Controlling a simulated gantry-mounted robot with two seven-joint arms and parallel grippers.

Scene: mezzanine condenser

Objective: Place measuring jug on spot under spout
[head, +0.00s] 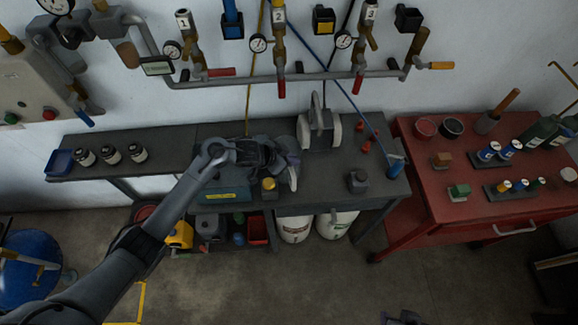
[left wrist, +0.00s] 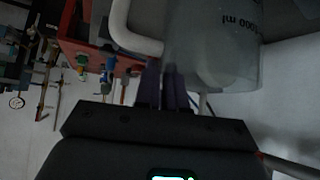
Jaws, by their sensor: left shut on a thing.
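The measuring jug (left wrist: 215,45) is a clear, greyish vessel with dark "1000 ml" print and a white handle (left wrist: 130,30). It appears inverted in the left wrist view. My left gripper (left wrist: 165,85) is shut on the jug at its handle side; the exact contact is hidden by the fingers. In the head view my left gripper (head: 288,160) is over the middle of the dark bench, where the jug (head: 293,179) is mostly hidden. Part of my right gripper (head: 403,318) shows at the bottom edge, too cut off to read. I cannot pick out the spot or spout.
A grey two-wheeled machine (head: 320,130) stands behind the gripper. A small dark block (head: 357,181) and blue bottle (head: 396,168) stand to the right. Several jars (head: 110,153) stand at left. Valve pipes (head: 300,76) cross the wall above. A red cart (head: 475,205) is at right.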

